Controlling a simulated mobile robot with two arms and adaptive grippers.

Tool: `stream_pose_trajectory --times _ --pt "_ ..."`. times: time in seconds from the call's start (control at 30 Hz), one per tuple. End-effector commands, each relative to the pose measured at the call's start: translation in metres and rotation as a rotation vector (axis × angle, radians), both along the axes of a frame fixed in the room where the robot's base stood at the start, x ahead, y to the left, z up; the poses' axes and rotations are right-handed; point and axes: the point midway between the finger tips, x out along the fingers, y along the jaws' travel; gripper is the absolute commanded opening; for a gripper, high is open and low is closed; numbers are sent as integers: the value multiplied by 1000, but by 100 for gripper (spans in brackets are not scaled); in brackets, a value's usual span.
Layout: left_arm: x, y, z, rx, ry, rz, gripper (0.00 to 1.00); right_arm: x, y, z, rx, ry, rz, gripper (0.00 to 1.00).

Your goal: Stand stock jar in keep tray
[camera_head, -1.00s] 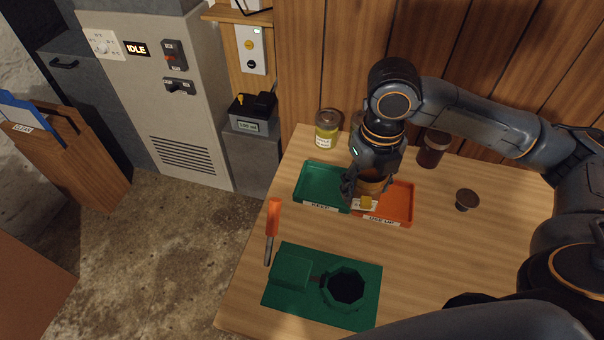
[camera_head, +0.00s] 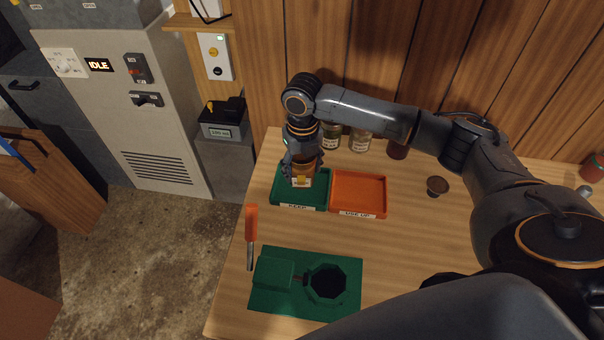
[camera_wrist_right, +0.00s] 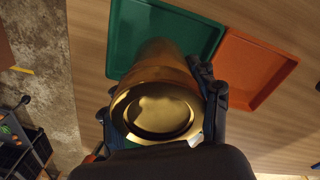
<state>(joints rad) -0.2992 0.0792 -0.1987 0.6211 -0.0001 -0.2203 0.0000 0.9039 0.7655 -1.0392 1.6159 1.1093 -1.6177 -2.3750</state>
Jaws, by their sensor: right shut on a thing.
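The stock jar (camera_head: 302,173), amber-brown with a pale label, is held upright in my right gripper (camera_head: 300,168). The green keep tray (camera_head: 318,202) is beneath it in the head view. I cannot tell whether the jar's base touches the tray floor. In the right wrist view the jar's gold lid (camera_wrist_right: 157,112) faces the camera between the fingers, with the green tray (camera_wrist_right: 190,32) beyond it. The gripper hides part of the jar. My left gripper is not in view.
The orange use-up tray (camera_head: 358,193) is empty, right of the green one. Several jars, including a yellowish one (camera_head: 331,137), stand behind. An orange-handled tool (camera_head: 251,222) and a green fixture (camera_head: 280,275) are in front. A small dark cup (camera_head: 437,186) sits to the right.

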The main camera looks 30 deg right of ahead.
Motion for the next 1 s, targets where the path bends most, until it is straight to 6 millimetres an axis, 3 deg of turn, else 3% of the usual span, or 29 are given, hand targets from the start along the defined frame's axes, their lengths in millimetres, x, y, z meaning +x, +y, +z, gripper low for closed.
stream_pose_trajectory --times 0.27,0.63,0.67,0.7,0.77,1.0 --pt "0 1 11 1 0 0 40 3 0 -31 -1 0 0 12" --pt "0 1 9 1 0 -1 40 3 0 -37 -1 -1 0 12" --pt "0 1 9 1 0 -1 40 2 0 -37 -2 0 0 67" --pt "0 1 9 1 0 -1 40 2 0 -37 -2 0 0 75" --pt "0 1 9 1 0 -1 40 2 0 -37 -2 0 0 84" --pt "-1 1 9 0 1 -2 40 2 0 -37 -2 0 0 84"
